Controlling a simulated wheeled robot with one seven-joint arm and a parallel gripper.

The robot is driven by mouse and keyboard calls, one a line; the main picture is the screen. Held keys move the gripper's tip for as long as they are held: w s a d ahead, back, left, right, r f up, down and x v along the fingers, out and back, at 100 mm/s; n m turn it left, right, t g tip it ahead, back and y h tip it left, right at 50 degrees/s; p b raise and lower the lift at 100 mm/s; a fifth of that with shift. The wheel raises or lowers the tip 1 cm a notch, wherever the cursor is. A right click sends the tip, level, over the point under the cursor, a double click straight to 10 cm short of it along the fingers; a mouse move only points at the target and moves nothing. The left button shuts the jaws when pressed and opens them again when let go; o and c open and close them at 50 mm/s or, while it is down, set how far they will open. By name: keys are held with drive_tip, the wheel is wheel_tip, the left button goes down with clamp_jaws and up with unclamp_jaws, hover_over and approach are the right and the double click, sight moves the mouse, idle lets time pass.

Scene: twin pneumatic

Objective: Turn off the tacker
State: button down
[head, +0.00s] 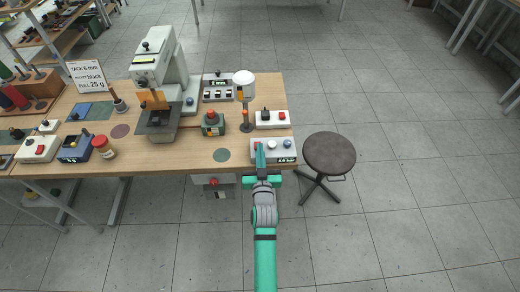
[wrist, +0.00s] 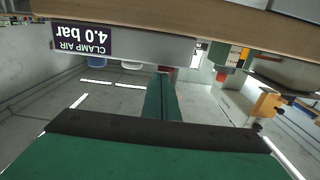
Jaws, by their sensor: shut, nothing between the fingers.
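No readable label says "tacker", so I cannot tell for certain which device it is. A tall pale grey-green machine (head: 160,68) with a dark base stands at the bench's middle. A white control box (head: 285,158) with white and blue knobs and a green display sits at the front right corner. In the inverted wrist view its label (wrist: 84,42) reads "CLAMP AIR 4.0 bar". My gripper (head: 260,148) is shut and empty at this box's left part. In the wrist view its fingers (wrist: 160,98) partly hide a red part; contact is unclear.
A white box with a red switch (head: 282,115), a green box with a red button (head: 211,118) and a lamp-like post (head: 244,80) stand close behind. A stool (head: 329,152) is right of the bench (head: 185,160). The floor farther right is clear.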

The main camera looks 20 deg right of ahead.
drive_tip(key=shift+s+a+f, duration=0.1)
drive_tip(key=shift+s+f, duration=0.1)
drive_tip(key=shift+f, duration=0.45)
drive_tip(key=shift+r, duration=0.1)
wheel_tip(320, 180, up, 4)
drive_tip(key=shift+r, duration=0.25)
drive_tip(key=s+a+f, duration=0.2)
drive_tip(key=s+f, duration=0.1)
drive_tip(key=s, duration=0.6)
drive_tip(key=shift+a+f, duration=0.25)
drive_tip(key=shift+f, duration=0.1)
